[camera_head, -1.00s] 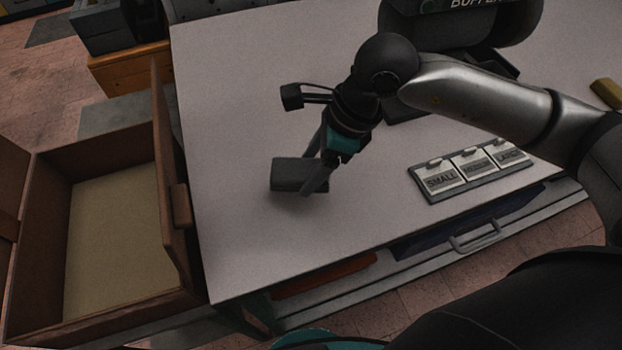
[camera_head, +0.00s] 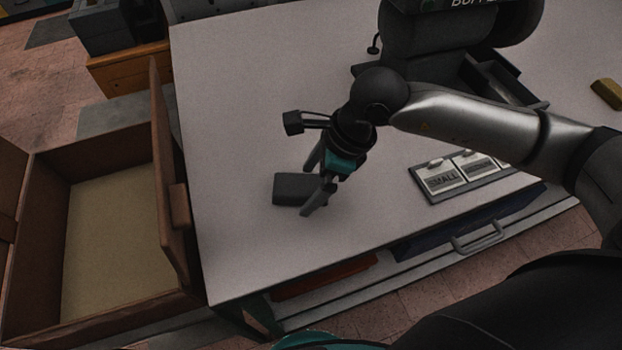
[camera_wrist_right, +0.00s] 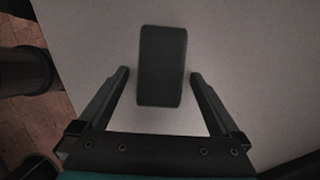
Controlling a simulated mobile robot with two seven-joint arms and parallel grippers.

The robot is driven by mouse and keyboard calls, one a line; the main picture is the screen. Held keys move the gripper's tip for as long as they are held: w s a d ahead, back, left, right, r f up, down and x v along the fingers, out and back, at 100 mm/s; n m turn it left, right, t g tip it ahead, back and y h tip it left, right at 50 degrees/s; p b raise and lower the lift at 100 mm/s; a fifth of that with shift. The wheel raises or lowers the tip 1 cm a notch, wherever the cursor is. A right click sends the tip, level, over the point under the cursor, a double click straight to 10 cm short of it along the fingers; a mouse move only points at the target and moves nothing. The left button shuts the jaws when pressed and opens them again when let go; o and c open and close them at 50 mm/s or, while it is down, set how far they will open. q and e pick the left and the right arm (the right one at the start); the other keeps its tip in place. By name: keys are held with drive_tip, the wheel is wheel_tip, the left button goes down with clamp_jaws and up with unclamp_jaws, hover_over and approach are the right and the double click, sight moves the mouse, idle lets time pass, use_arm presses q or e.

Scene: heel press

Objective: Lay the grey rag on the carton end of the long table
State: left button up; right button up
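The grey rag (camera_head: 292,189) shows as a dark, flat, rounded block on the left part of the long table (camera_head: 240,250). The open brown carton (camera_head: 180,205) stands against that end of the table. My right gripper (camera_head: 307,192) is open and low over the rag, its fingers apart. In the right wrist view the rag (camera_wrist_right: 162,50) lies lengthwise ahead of my right gripper (camera_wrist_right: 160,74), its near part between the spread fingertips, with a gap on each side. Whether the rag touches the tabletop under the fingers is hard to tell. My left gripper is out of view.
A tray of cards (camera_head: 455,178) marked SMALL and other sizes lies at the front right. A dark machine (camera_head: 450,45) stands at the back, and a yellow block (camera_head: 606,93) at the far right. The tabletop around the rag is clear.

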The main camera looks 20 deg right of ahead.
drive_tip(key=shift+d+r, duration=0.1)
drive_tip(key=shift+r, duration=0.2)
drive_tip(key=p+v, duration=0.1)
drive_tip(key=v, duration=1)
drive_tip(key=shift+r, duration=0.25)
drive_tip(key=shift+s+d, duration=0.1)
